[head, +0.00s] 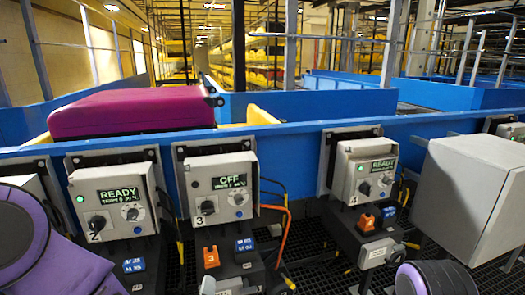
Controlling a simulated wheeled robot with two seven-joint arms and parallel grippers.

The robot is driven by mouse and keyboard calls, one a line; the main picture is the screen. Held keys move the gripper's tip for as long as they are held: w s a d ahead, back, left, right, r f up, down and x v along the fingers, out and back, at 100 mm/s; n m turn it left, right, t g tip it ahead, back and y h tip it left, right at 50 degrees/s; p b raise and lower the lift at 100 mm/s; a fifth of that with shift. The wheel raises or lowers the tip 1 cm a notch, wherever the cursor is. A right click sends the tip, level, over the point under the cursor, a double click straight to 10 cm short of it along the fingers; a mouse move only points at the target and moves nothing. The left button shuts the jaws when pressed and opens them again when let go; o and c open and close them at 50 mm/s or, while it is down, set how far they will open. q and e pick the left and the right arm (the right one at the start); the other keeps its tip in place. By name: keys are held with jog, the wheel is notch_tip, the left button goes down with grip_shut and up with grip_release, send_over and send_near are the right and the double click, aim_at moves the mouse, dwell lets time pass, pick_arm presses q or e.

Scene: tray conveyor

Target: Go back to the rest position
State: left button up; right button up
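No gripper shows in the head view. Purple and black links of my arms show at the lower left corner and at the lower right bottom edge. Both hands are outside the picture, so whether they are open or hold anything is hidden.
A blue conveyor wall (290,150) runs across the front. Grey control boxes hang on it: box 2 (115,200) reads READY, box 3 (220,190) OFF, another (365,175) READY. A magenta suitcase (130,110) lies behind the wall. A large grey box (470,195) stands at right.

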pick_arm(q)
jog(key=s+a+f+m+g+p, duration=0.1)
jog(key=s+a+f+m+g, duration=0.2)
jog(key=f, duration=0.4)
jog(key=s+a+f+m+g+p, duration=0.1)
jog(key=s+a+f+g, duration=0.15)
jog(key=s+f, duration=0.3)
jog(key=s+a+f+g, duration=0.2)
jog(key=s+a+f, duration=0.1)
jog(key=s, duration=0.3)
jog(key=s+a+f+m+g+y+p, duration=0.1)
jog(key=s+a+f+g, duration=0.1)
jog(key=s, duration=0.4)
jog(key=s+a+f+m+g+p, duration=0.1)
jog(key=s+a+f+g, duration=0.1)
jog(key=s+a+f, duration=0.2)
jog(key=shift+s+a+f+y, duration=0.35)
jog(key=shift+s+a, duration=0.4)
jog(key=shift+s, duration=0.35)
